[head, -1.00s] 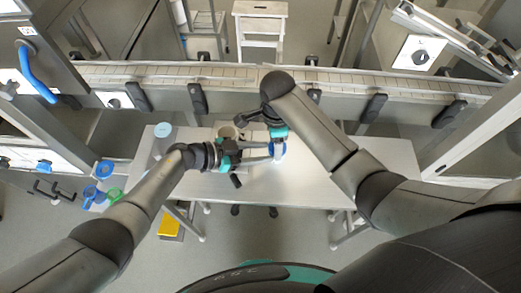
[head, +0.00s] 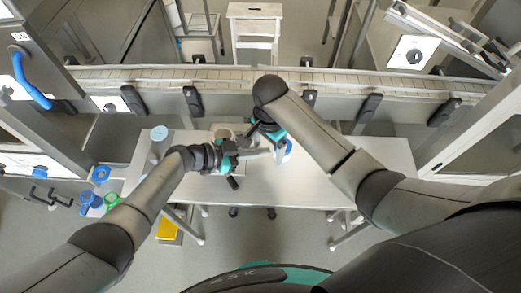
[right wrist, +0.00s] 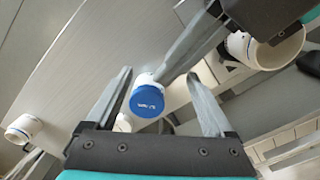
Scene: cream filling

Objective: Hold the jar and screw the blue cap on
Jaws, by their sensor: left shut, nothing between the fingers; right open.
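A white jar (right wrist: 141,116) with the blue cap (right wrist: 148,99) on its top sits between the fingers of my right gripper (right wrist: 160,75). The fingers are open, with visible gaps to the cap on both sides. How tightly the cap sits is not visible.
A pale jar (head: 159,133) stands on the table's left end, and a beige open container (head: 224,131) behind my left gripper. The white table (head: 330,188) is clear to the right. A conveyor runs behind.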

